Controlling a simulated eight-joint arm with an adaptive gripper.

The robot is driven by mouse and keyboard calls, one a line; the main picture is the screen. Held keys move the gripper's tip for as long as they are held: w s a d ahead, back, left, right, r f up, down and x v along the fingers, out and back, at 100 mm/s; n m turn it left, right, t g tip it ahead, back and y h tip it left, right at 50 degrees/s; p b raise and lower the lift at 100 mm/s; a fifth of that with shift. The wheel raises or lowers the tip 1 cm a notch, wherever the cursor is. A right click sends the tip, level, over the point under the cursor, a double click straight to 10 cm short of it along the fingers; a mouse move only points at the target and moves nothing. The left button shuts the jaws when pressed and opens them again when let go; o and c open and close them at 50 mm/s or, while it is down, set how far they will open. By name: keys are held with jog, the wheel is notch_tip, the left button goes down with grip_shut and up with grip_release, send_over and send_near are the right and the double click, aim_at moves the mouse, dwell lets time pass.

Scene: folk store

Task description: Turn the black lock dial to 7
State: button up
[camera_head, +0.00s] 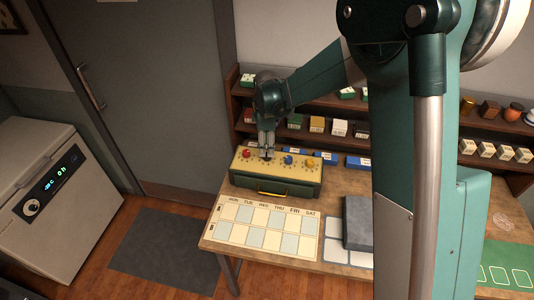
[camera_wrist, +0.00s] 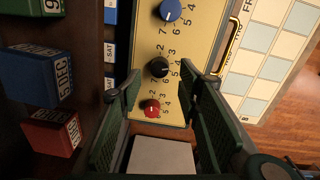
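The lock box (camera_head: 276,185) is green with a yellow top and stands on the table, with red, blue and yellow dials in a row in the head view. The black lock dial (camera_wrist: 158,67) shows in the wrist view between the blue dial (camera_wrist: 170,10) and the red dial (camera_wrist: 151,107), with digits around it. I cannot tell which digit it points to. My gripper (camera_head: 267,156) points down over the box top; in the wrist view its fingers (camera_wrist: 163,84) are apart and empty, either side of the dial row near the black dial. I cannot tell whether they touch it.
A calendar board (camera_head: 262,228) lies in front of the box, and a grey block (camera_head: 357,222) is to the right. Shelves (camera_head: 240,100) with small boxes stand behind.

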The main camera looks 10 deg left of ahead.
jog(key=shift+w+f, duration=0.1)
jog(key=shift+f, duration=2.25)
jog(key=c, duration=0.9)
